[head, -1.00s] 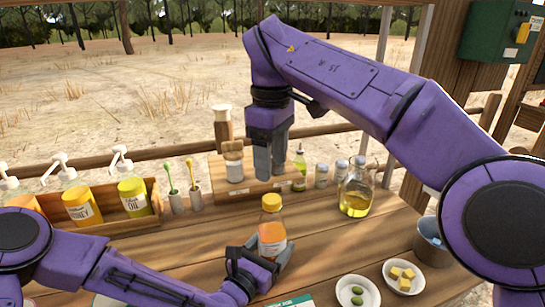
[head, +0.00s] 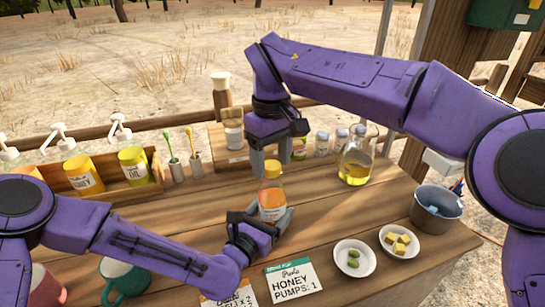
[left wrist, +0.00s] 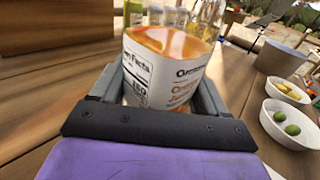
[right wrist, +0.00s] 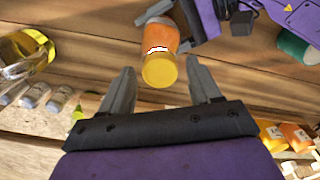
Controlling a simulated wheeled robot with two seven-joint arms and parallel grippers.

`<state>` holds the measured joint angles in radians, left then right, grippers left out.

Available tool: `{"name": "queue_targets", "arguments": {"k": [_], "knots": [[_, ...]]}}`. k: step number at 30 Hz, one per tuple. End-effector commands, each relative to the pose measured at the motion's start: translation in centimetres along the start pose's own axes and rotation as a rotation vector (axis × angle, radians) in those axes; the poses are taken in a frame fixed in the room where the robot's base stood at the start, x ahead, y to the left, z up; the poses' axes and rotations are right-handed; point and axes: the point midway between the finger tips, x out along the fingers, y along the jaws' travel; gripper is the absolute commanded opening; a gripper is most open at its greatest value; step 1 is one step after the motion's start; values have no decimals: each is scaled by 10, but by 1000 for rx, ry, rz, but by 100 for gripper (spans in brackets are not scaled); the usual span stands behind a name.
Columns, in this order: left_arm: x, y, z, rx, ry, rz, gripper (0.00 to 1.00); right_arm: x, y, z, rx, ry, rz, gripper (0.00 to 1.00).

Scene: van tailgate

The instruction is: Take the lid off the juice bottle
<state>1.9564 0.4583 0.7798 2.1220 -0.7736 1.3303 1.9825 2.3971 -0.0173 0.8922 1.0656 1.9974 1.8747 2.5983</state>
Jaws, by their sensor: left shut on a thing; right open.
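The juice bottle (head: 271,205) stands upright on the wooden table, with orange juice inside and a white label. Its yellow lid (head: 270,169) is on top. My left gripper (head: 268,222) is shut around the lower body of the bottle; the left wrist view shows the label (left wrist: 165,75) between its fingers. My right gripper (head: 270,165) is open and points down just above the lid. In the right wrist view the lid (right wrist: 160,71) lies ahead, between and slightly beyond the two spread fingertips (right wrist: 163,75).
A glass oil jug (head: 356,165) and small jars stand right of the right gripper. A pump-bottle crate (head: 110,190) is at the left. Two white bowls (head: 355,272), a grey bucket (head: 437,208), cards (head: 291,281) and a green mug (head: 122,280) are in front.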

Motion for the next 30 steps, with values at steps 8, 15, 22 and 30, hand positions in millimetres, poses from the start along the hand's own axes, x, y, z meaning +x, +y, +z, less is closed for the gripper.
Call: {"name": "queue_targets", "arguments": {"k": [8,15,22,30], "knots": [[0,0,0,0,0,0,0,0,0,0,0,0,0,5],[0,0,0,0,0,0,0,0,0,0,-45,0,0,4],[0,0,0,0,0,0,0,0,1,0,-637,0,-4,4],[0,0,0,0,0,0,0,-1,2,0,-1531,0,-1,4]]}}
